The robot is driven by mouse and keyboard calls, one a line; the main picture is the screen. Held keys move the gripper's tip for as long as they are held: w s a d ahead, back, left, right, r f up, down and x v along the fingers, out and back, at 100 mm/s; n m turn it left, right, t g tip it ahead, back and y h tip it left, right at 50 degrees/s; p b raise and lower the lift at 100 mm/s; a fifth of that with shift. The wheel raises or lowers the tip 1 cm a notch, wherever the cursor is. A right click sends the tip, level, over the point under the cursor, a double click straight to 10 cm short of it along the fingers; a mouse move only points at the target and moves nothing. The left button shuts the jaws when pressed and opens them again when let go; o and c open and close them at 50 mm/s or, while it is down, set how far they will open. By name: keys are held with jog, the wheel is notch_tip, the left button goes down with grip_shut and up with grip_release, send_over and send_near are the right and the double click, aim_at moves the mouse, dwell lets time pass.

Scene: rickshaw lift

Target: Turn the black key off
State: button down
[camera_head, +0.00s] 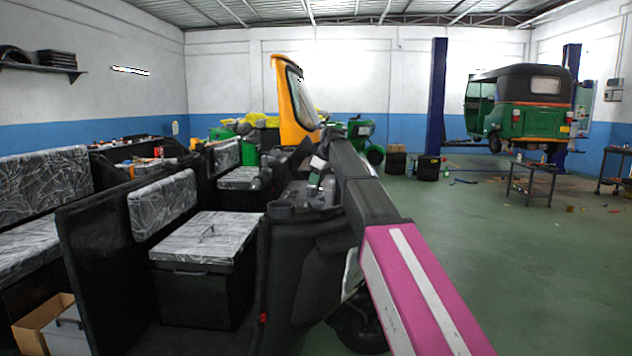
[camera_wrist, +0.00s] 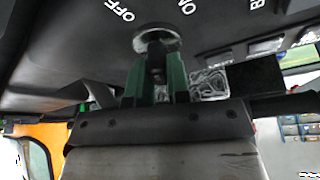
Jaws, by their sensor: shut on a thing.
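The black key (camera_wrist: 156,62) sits in a round silver key switch (camera_wrist: 158,37) on a dark panel in the wrist view. White lettering beside the switch reads "OFF" to the left and "ON" to the right, with a partly cut-off word starting with "B" further right. My gripper (camera_wrist: 157,75) has its two green fingers on either side of the key, just below the switch, and is shut on it. The fingers hide part of the key, so its exact angle is hard to tell. In the head view my arm reaches into the vehicle's dashboard; the key cannot be made out there.
Dark panel switches (camera_wrist: 267,46) lie right of the key. In the head view, a black partition and grey-patterned seats (camera_head: 205,240) stand left of my arm. The yellow vehicle front (camera_head: 290,105) rises beyond. The green floor (camera_head: 540,270) at right is mostly clear.

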jog(key=shift+n+g, duration=0.9)
jog(key=shift+n, duration=1.4)
jog(key=c, duration=1.1)
grip_release()
jog(key=v, duration=1)
jog(key=shift+d+r, duration=0.3)
jog(key=shift+r, duration=0.05)
